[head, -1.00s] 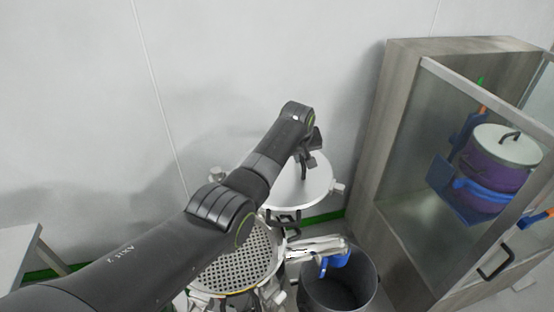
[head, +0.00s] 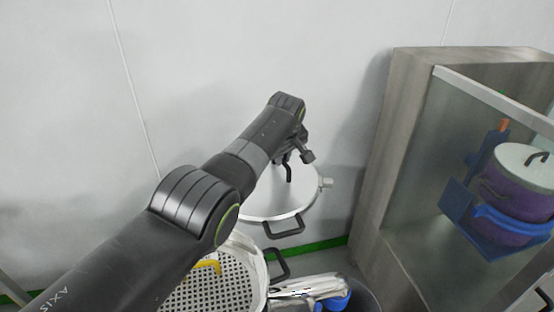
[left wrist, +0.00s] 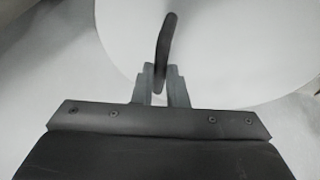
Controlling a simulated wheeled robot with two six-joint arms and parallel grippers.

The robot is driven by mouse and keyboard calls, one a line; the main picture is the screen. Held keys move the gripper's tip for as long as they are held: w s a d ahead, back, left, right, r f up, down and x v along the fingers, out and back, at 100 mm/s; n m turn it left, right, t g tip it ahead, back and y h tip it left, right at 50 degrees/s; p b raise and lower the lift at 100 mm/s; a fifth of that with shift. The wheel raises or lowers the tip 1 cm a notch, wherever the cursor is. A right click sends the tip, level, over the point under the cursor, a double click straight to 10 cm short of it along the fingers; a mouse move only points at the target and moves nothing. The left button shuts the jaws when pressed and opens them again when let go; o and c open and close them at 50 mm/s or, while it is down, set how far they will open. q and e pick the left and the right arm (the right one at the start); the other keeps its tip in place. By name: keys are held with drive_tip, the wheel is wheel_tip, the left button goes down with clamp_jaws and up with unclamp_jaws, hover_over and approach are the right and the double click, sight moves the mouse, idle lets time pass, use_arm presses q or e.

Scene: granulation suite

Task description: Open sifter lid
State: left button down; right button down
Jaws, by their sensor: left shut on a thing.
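The sifter lid (head: 300,196) is a round white disc with a dark handle (head: 289,172) on top. It is behind the round sifter body (head: 232,290), whose perforated mesh is partly uncovered and partly hidden by my left arm. My left gripper (head: 284,158) is over the lid, shut on the handle. In the left wrist view, my left gripper (left wrist: 162,84) has its two fingers around the base of the dark handle (left wrist: 165,40), with the white lid (left wrist: 235,55) behind. I cannot tell whether the lid touches anything beneath. My right gripper is out of view.
A wood-sided cabinet (head: 392,140) with clear panels stands at the right, holding a purple pot (head: 510,200) with a white lid. A silver part (head: 305,286) with a blue piece is right of the sifter, by a dark bin (head: 366,298). The wall is behind the lid.

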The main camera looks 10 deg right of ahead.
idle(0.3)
use_arm(q)
drive_tip(key=c, duration=1.5)
unclamp_jaws()
drive_tip(key=shift+o, duration=0.2)
drive_tip(key=shift+r, duration=0.1)
drive_tip(key=shift+s+d+r+p, duration=0.1)
drive_tip(key=shift+s+r+p, duration=0.15)
drive_tip(key=shift+r+p, duration=0.35)
drive_tip(key=shift+s+r+p, duration=0.3)
drive_tip(key=shift+r+p, duration=0.05)
drive_tip(key=shift+r, duration=0.25)
drive_tip(key=b+v, duration=0.2)
drive_tip(key=v, duration=1.2)
drive_tip(key=shift+r, duration=0.25)
drive_tip(key=shift+s+r, duration=0.1)
drive_tip(key=shift+s, duration=0.05)
